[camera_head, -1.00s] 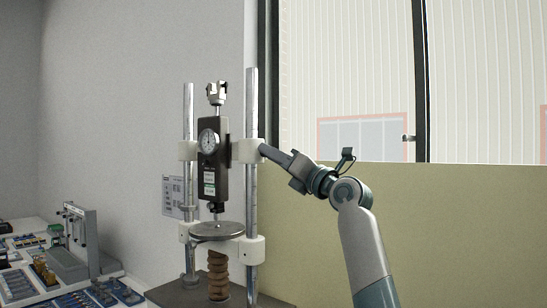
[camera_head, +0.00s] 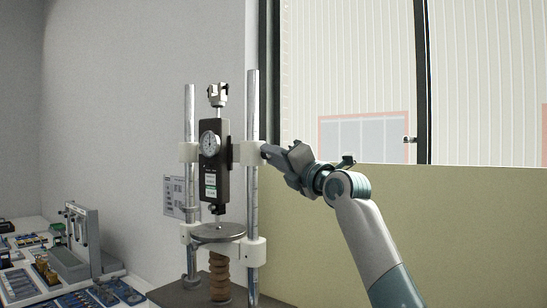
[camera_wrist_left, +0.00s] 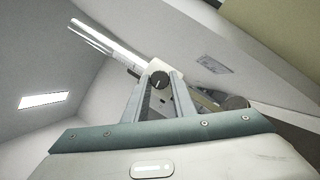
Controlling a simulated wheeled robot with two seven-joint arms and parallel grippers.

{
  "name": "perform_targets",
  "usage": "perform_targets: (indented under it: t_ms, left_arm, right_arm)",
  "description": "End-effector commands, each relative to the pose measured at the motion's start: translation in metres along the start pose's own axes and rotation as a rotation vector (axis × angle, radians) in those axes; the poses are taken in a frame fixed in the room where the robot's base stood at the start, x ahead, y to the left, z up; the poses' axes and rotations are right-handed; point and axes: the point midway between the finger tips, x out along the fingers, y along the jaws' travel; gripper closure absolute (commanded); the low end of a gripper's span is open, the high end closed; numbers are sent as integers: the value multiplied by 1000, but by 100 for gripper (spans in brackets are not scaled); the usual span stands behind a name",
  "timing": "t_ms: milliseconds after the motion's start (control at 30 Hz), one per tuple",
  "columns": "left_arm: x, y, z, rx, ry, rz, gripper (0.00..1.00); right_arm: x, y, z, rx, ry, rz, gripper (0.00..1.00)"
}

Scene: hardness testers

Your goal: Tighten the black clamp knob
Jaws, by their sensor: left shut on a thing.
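The tester stand has a white clamp block (camera_head: 249,152) on its right steel post, at the height of the dial gauge (camera_head: 210,144). My left gripper (camera_head: 266,151) reaches in from the right, its fingertips at this block's right side. In the left wrist view, the black clamp knob (camera_wrist_left: 159,80) sits between the two fingertips of my left gripper (camera_wrist_left: 161,84), which are shut on it. In the head view the fingers mostly hide the knob. My right gripper is not in view.
A round metal plate (camera_head: 218,232) sits lower on the stand, above a brown ribbed column (camera_head: 220,277). A lower white block (camera_head: 252,252) grips the right post. A bench with trays (camera_head: 98,296) and a grey fixture (camera_head: 82,245) stands left.

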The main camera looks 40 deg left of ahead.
Motion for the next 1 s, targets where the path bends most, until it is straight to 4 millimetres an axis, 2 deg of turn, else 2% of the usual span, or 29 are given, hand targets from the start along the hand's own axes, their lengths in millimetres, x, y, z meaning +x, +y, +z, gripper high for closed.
perform_targets:
  t_ms: [67,100,167,467,667,867,1000]
  left_arm:
    - [0,0,1,-1,-2,1,99]
    - [0,0,1,-1,-2,1,72]
    - [0,0,1,-1,-2,1,58]
    - [0,0,0,-1,-1,1,58]
    - [-8,-2,0,0,-2,0,58]
    - [-32,-3,-2,-2,-2,0,58]
    - [-57,-4,-2,-1,-4,0,58]
  right_arm:
    - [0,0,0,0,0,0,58]
    - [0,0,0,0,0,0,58]
    - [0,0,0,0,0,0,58]
    - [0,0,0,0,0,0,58]
    - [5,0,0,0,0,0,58]
    - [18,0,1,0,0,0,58]
    - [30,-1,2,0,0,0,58]
